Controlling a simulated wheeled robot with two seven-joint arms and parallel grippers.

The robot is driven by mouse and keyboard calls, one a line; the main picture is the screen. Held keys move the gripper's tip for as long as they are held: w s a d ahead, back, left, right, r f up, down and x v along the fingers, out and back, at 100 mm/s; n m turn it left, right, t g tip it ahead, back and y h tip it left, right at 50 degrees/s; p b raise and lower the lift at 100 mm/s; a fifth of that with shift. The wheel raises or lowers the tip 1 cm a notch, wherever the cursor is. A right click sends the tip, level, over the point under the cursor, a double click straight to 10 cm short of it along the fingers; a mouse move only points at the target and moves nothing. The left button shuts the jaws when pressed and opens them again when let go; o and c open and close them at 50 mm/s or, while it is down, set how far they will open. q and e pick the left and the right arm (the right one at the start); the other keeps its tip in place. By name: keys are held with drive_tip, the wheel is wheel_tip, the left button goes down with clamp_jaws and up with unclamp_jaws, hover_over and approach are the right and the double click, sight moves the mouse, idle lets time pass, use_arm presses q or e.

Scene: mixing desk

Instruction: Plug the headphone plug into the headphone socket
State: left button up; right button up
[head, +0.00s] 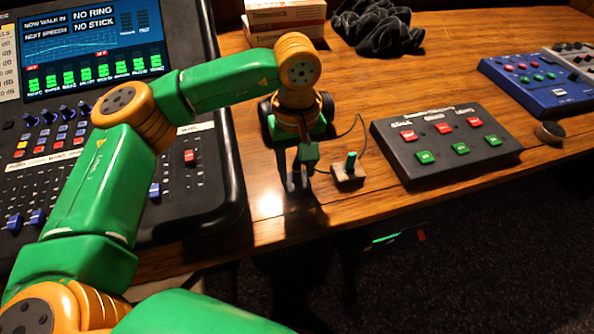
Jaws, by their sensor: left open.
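My left gripper (297,188) points down over the wooden desk near its front edge, open, with its dark fingers close together in this view. Just right of it, apart from the fingers, a small grey block (348,174) stands on the desk. A slim green-topped piece, apparently the headphone plug (350,160), stands upright at this block. A thin black cable (361,130) loops beside it. Dark rounded parts show behind my left wrist; I cannot tell if they are headphones. I cannot make out the headphone socket. My right gripper is not in view.
A large mixing desk (218,190) with a lit screen fills the left. A black button box (390,150) stands right of the plug. A blue pedal (530,85), a small dark knob (549,132), cardboard boxes (285,12) and dark cloth (375,27) lie farther off.

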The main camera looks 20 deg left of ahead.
sight(297, 164)
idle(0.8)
use_arm(q)
clamp_jaws()
idle(0.5)
drive_tip(key=shift+r, duration=0.1)
idle(0.9)
drive_tip(key=shift+r+p, duration=2.2)
drive_tip(key=shift+r, duration=0.75)
